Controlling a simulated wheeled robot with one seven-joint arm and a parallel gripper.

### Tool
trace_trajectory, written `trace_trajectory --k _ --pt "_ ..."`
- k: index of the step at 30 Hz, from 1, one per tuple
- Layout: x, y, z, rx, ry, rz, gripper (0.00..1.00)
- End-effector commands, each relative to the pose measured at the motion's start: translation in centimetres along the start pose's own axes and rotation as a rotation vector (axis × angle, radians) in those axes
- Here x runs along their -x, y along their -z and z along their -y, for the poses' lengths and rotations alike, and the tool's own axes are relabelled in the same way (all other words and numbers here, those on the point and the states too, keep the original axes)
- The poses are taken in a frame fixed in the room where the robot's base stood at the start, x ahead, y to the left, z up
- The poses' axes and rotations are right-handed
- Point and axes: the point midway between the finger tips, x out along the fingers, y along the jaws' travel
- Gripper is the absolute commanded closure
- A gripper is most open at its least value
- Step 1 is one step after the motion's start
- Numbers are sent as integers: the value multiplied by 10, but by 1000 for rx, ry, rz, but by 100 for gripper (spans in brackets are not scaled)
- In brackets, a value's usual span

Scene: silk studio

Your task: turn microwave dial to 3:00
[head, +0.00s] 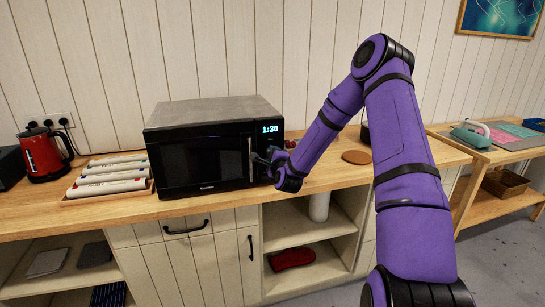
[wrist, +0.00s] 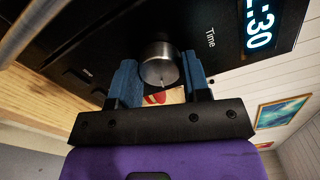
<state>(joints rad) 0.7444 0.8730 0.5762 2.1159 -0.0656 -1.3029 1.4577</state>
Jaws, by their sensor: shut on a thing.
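The black microwave (head: 205,160) stands on the wooden counter, and its lit display (head: 270,129) reads 1:30. The display also shows in the wrist view (wrist: 259,25), partly cut off, beside the label "Time". A round metal dial (wrist: 160,66) sticks out of the panel there. My gripper (head: 270,158) is at the right side of the microwave front, below the display. In the wrist view, its two blue fingers (wrist: 162,80) lie on either side of the dial, shut on it. In the head view the gripper hides the dial.
The microwave's vertical door handle (head: 251,158) is just left of my gripper. A red kettle (head: 43,153) and a tray of rolls (head: 108,176) stand to the left. A round brown coaster (head: 356,157) lies to the right, where the counter is mostly clear.

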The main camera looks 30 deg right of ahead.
Motion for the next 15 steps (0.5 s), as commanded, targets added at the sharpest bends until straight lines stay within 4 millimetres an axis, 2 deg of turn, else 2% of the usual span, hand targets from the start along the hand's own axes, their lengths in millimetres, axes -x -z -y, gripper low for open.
trace_trajectory --k 15 --pt "1 2 -1 -491 -2 -4 80"
